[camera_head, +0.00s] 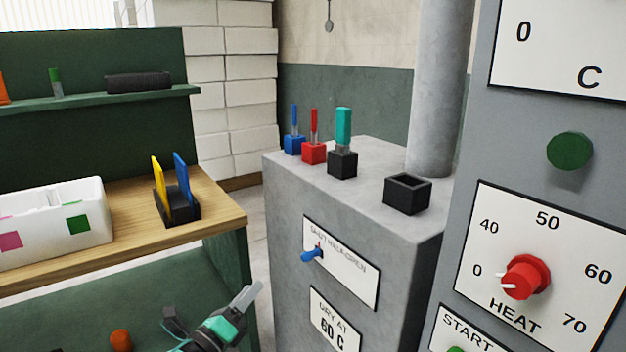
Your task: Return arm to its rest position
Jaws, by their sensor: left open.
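My left gripper (212,322), dark with teal parts and a pale finger, shows at the bottom edge, left of the grey cabinet. It is open and I see nothing between its fingers. Its arm is mostly cut off by the frame. My right gripper is out of view.
The grey cabinet (284,240) has a blue-knobbed lever (311,255), coloured tools in blocks (342,130) and an empty black socket (407,194). A panel with a red heat dial (524,278) rises at right. A wooden bench (222,206) with a white box (62,238) stands at left.

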